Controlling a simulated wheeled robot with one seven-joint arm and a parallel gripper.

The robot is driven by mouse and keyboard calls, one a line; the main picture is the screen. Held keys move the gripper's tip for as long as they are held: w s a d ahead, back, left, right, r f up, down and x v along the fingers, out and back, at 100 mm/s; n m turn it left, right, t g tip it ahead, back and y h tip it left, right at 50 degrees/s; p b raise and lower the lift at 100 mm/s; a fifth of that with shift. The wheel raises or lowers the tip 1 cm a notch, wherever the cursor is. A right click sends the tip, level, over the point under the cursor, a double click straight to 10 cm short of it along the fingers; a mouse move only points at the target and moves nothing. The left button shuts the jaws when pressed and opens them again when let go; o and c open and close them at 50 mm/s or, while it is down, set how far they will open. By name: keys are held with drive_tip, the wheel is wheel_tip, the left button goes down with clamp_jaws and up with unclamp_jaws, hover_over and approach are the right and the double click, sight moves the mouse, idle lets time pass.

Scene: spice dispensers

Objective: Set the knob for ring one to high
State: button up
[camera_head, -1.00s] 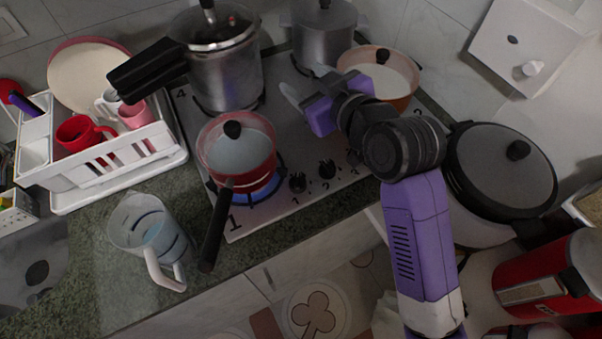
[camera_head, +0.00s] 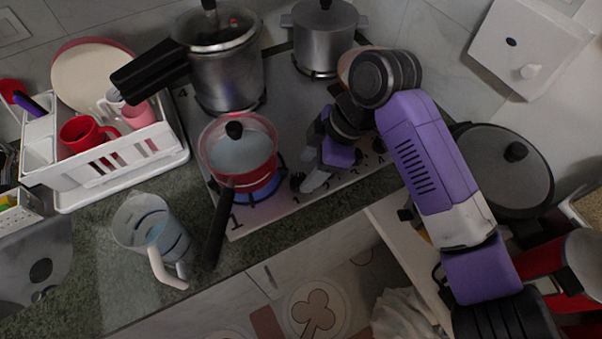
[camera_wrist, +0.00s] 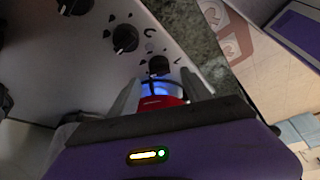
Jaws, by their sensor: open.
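The stove (camera_head: 285,100) has a row of dark knobs along its front edge. The knob marked 1 (camera_head: 297,181) is at the left end of the row, partly beside my fingers. A blue flame burns on ring one, under the red pot (camera_head: 262,140). My gripper (camera_head: 308,186) is open and low over the front edge, by that knob. In the wrist view, the end knob (camera_wrist: 159,66) lies just beyond and between my open fingertips (camera_wrist: 161,84). Part of the red pot (camera_wrist: 163,101) and the blue flame show between the fingers. The knob's exact setting is too small to tell.
The red pot's dark handle (camera_head: 217,229) sticks out over the counter's front, left of my gripper. Two more knobs, a middle one (camera_wrist: 125,38) and a farther one (camera_wrist: 75,5), show in the wrist view. A pressure cooker (camera_head: 228,75) stands behind the red pot.

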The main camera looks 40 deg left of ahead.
sight(299, 180)
drive_tip(key=shift+p+x, duration=0.3)
drive_tip(key=shift+x, duration=2)
clamp_jaws()
drive_tip(key=shift+s+r+m+t+y+p, duration=0.1)
drive_tip(key=shift+r+m+t+y+p, duration=0.05)
drive_tip(key=shift+m+p, duration=0.45)
drive_tip(key=shift+s+r+m+t+y+p, duration=0.1)
drive_tip(key=shift+r+m+t+y+p, duration=0.05)
drive_tip(key=shift+m+p, duration=0.45)
drive_tip(key=shift+w+f+m+t+p, duration=0.15)
drive_tip(key=shift+m+t+p, duration=0.35)
drive_tip(key=shift+m, duration=0.5)
unclamp_jaws()
